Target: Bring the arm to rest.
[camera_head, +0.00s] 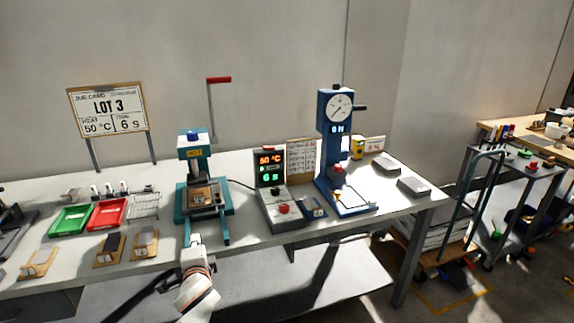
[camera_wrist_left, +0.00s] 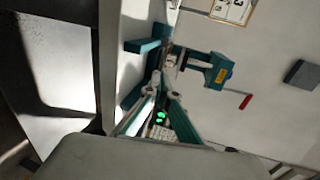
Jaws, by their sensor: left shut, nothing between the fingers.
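My left arm comes up from the bottom of the head view, and its gripper (camera_head: 196,240) is at the table's front edge, just in front of the teal press (camera_head: 184,213). The gripper is shut and empty. In the left wrist view its fingertips (camera_wrist_left: 161,91) come together, with the press (camera_wrist_left: 216,72) beyond them and the view turned on its side. Contact between the gripper and the press cannot be told. My right gripper is not in view.
The control box (camera_head: 279,210) and blue dial press (camera_head: 335,140) stand to the right on the white table (camera_head: 262,240). Green (camera_head: 70,219) and red (camera_head: 107,213) trays are at left, with small wooden boards in front. A job card (camera_head: 107,111) stands behind. A trolley is at far right.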

